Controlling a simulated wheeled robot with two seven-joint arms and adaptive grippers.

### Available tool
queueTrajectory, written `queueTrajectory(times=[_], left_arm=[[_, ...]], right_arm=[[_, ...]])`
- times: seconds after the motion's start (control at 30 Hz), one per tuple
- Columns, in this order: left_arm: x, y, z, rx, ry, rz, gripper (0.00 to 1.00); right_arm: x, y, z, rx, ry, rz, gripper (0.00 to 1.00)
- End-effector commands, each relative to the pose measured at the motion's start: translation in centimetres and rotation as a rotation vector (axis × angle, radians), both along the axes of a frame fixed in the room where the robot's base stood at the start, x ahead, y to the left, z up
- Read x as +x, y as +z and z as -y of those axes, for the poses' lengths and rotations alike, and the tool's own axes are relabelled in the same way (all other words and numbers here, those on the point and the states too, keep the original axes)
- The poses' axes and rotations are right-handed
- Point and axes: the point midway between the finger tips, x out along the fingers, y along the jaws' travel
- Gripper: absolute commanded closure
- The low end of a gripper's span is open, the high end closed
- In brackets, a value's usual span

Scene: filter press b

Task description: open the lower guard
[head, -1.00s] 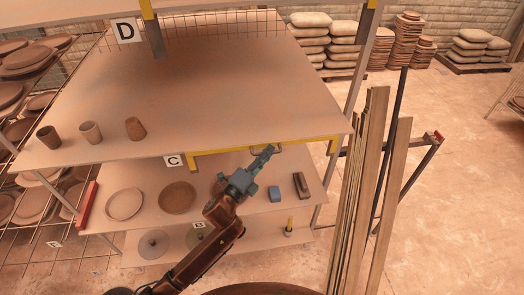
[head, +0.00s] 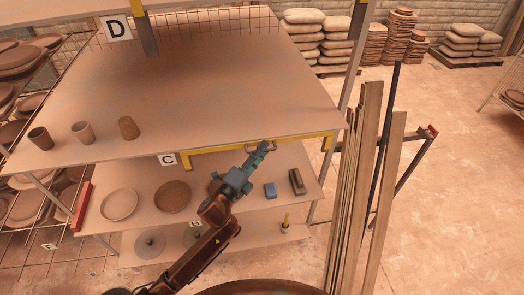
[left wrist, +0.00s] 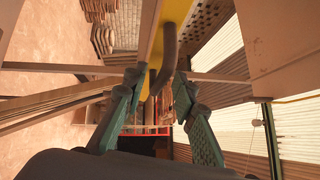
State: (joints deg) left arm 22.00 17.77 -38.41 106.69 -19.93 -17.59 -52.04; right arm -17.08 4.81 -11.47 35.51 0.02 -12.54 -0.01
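In the left wrist view, the yellow bar (left wrist: 176,14) and the dark curved handle (left wrist: 167,58) lie ahead of the left gripper (left wrist: 157,84). Its two fingers are apart, and the handle shows in the gap between them. I cannot tell whether they touch it. My right gripper is not in view.
Several cups (head: 82,132) stand on the upper shelf (head: 220,90). Plates and small blocks (head: 297,182) lie on the shelf below. Tall wooden boards (head: 365,190) stand close to the right of the guard. Open floor (head: 465,190) lies farther right.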

Motion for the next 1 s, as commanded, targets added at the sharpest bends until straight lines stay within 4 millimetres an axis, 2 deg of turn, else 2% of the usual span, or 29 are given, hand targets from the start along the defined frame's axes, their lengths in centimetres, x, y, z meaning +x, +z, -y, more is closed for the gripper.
queueTrajectory(times=[0.53,0.7,1.0], left_arm=[[-7.7,-1.5,-6.0,0.001,0.001,-0.003,0.75],[-8.9,-1.6,-6.9,0.000,0.001,-0.001,0.75],[-9.1,-1.6,-7.0,0.000,0.000,0.000,0.75]], right_arm=[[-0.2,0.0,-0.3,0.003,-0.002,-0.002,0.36],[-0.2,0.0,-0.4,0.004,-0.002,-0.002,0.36],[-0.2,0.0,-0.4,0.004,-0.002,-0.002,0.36]])
